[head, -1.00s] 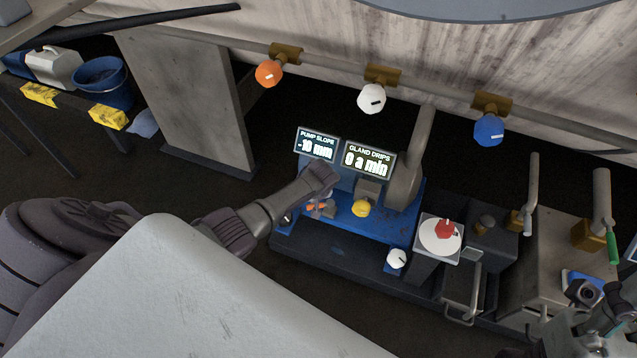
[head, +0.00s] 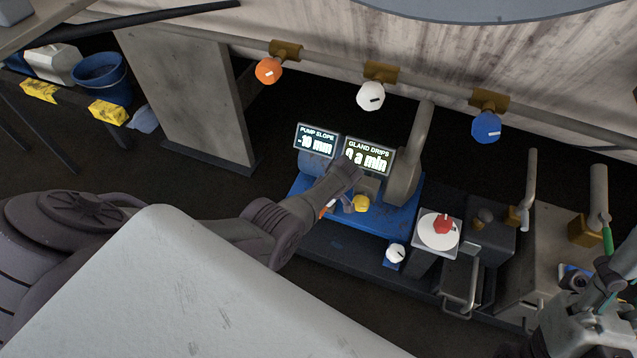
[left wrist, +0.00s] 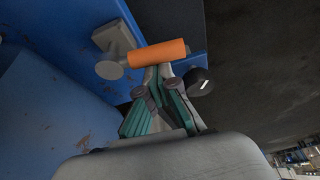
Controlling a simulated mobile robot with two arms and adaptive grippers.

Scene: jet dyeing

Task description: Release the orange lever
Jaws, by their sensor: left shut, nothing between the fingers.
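The orange lever (left wrist: 158,53) is a short orange cylinder on a grey pivot against a blue machine in the left wrist view. In the head view only a bit of orange (head: 324,210) shows beside my left arm. My left gripper (left wrist: 163,72) is shut and empty, its fingertips just beside the lever; I cannot tell if they touch it. The arm hides these fingers in the head view. My right gripper (head: 608,282) is at the lower right edge, partly cut off, and its jaw state is unclear.
A black knob (left wrist: 198,82) sits right of the left fingers. A yellow knob (head: 360,203) and white knob (head: 396,253) are on or near the blue base (head: 340,238). Two displays (head: 368,156) stand behind.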

